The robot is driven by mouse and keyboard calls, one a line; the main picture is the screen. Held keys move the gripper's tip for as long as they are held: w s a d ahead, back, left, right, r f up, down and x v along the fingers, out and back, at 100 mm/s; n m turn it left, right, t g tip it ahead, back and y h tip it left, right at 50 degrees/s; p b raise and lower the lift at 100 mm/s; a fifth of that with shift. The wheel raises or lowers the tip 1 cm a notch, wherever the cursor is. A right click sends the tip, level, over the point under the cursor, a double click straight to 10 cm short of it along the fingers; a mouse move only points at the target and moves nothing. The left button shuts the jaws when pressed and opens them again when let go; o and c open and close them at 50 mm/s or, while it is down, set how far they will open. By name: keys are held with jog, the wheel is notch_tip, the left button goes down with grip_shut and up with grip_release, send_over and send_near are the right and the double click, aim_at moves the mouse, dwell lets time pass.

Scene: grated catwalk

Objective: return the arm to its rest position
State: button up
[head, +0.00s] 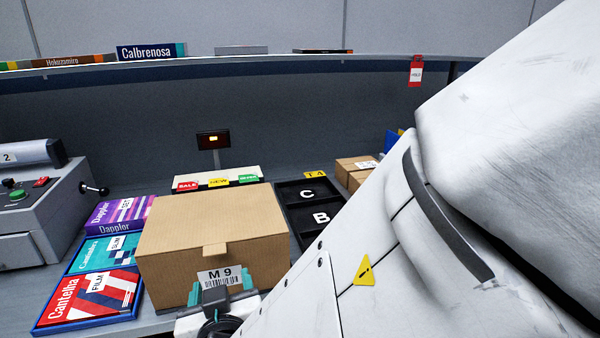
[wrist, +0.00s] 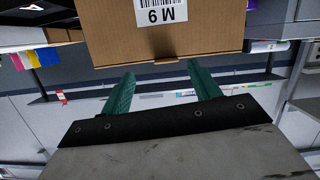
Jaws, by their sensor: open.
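My gripper (head: 221,287) is at the bottom of the head view, in front of the cardboard box labelled M 9 (head: 205,225). In the wrist view my gripper (wrist: 161,69) shows two teal fingers spread apart with nothing between them. The box (wrist: 120,30) appears upside down there, just beyond the fingertips. I cannot tell whether the tips touch it. My white arm fills the right side of the head view and hides much of the counter.
Boxed films (head: 90,300) lie left of the carton, beside a grey machine with a lever (head: 40,200). A black tray marked C and B (head: 292,190) and small cartons (head: 352,168) stand right. A raised ledge (head: 270,66) runs behind. A red tag (head: 415,72) hangs there.

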jog(key=w+d+n+g+h, duration=0.1)
jog(key=d+n+g+h, duration=0.35)
jog(key=d+h, duration=1.4)
jog(key=s+d+r+m+g+y, duration=0.2)
jog(key=s+d+m+y, duration=0.1)
jog(key=d, duration=0.4)
jog(key=s+d+r+m+g+y, duration=0.2)
jog(key=d+y, duration=0.3)
jog(key=d, duration=0.3)
jog(key=s+d+r+m+g+y, duration=0.3)
jog(key=s+d+m+g+y, duration=0.1)
jog(key=d, duration=0.4)
jog(key=shift+s+m+y, duration=0.45)
jog(key=shift+s+y, duration=0.1)
jog(key=shift+s, duration=0.05)
jog(key=shift+d, duration=0.1)
